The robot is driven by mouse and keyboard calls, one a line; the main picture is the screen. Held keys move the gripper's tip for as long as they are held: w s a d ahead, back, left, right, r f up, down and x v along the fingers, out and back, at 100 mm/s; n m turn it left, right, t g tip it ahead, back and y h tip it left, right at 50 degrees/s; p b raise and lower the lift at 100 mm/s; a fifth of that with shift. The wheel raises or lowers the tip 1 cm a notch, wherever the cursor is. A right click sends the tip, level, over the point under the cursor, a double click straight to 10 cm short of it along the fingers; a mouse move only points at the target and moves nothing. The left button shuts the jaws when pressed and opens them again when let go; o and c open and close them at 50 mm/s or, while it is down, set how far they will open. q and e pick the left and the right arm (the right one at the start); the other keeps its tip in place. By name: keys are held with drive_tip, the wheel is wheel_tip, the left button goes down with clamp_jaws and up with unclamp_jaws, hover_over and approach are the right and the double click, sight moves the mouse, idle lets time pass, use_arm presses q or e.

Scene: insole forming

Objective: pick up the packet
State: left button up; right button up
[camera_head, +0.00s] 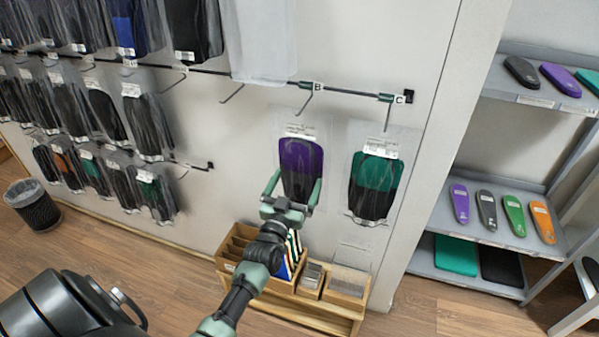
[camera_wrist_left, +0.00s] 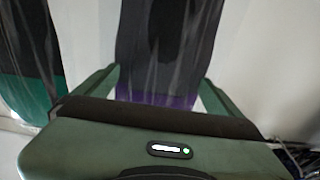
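A clear packet with a purple-and-black insole (camera_head: 300,154) hangs on the wall below the hook marked B. My left gripper (camera_head: 292,188) is at its lower half, with one finger on each side and spread wide. In the left wrist view the packet's dark and purple insole (camera_wrist_left: 163,45) stands between the two fingers of my left gripper (camera_wrist_left: 160,85); I cannot tell whether they touch the film. A second packet, green and black (camera_head: 373,184), hangs to the right under hook C. It also shows at the left of the wrist view (camera_wrist_left: 25,60). My right gripper is not in view.
Several packets (camera_head: 70,105) hang on rails at the left. A wooden organizer (camera_head: 325,310) stands below the gripper against the wall. A grey shelf (camera_head: 500,235) with insoles is at the right, and a black bin (camera_head: 34,207) at the far left. Bare wall (camera_head: 220,135) lies left of the gripper.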

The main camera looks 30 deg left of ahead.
use_arm(q)
drive_tip(key=c, duration=1.4)
